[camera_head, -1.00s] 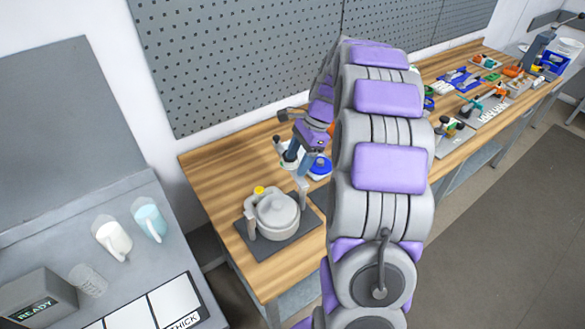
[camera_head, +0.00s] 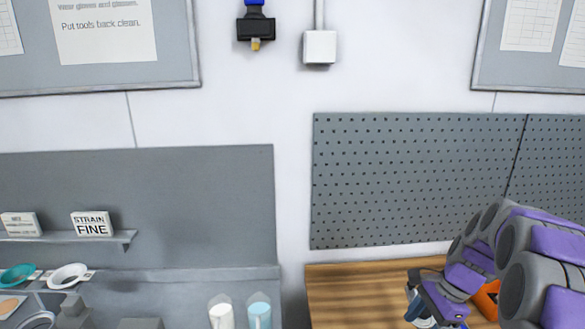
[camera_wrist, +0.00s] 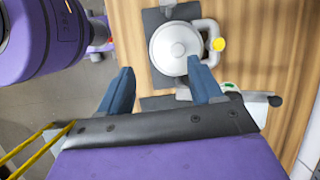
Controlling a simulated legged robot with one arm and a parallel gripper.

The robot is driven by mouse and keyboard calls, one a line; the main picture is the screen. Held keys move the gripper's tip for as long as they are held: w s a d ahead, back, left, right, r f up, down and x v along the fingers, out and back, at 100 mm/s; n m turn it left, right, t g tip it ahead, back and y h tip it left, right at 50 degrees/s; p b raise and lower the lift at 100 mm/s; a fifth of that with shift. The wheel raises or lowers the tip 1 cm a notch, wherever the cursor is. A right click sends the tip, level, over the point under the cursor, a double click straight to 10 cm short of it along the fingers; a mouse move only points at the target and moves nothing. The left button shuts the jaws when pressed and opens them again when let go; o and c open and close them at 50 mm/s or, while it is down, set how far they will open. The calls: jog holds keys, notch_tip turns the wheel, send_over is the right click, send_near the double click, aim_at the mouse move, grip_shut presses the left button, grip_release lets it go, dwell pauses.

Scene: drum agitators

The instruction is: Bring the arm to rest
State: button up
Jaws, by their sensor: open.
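My arm is folded at the lower right of the head view, over the wooden bench (camera_head: 355,290). My gripper (camera_head: 422,312) is low there, partly cut off by the bottom edge. In the wrist view my gripper (camera_wrist: 161,80) is open, its two blue fingers wide apart with nothing between the tips. I cannot tell the exact gap between the fingers and the vessel.
A pegboard (camera_head: 410,180) hangs above the bench. At left, a grey station has a shelf with a STRAIN FINE block (camera_head: 92,224), a teal bowl (camera_head: 17,275), a white bowl (camera_head: 68,276), a white jug (camera_head: 221,313) and a light blue jug (camera_head: 260,311).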

jog(key=s+a+r+n+g+h, duration=0.1)
jog(key=s+a+r+n+h, duration=0.1)
jog(key=s+a+n, duration=0.8)
jog(key=s+a+f+n+h+b, duration=0.1)
jog(key=s+a+n, duration=0.2)
jog(key=s, duration=0.6)
jog(key=s+a+f+n+h+b, duration=0.1)
jog(key=s+a+f+n, duration=0.1)
jog(key=s, duration=0.7)
jog(key=shift+s+a+f+n+g, duration=0.25)
jog(key=shift+a+n+g, duration=0.25)
jog(key=shift+n, duration=0.6)
jog(key=shift+w, duration=0.1)
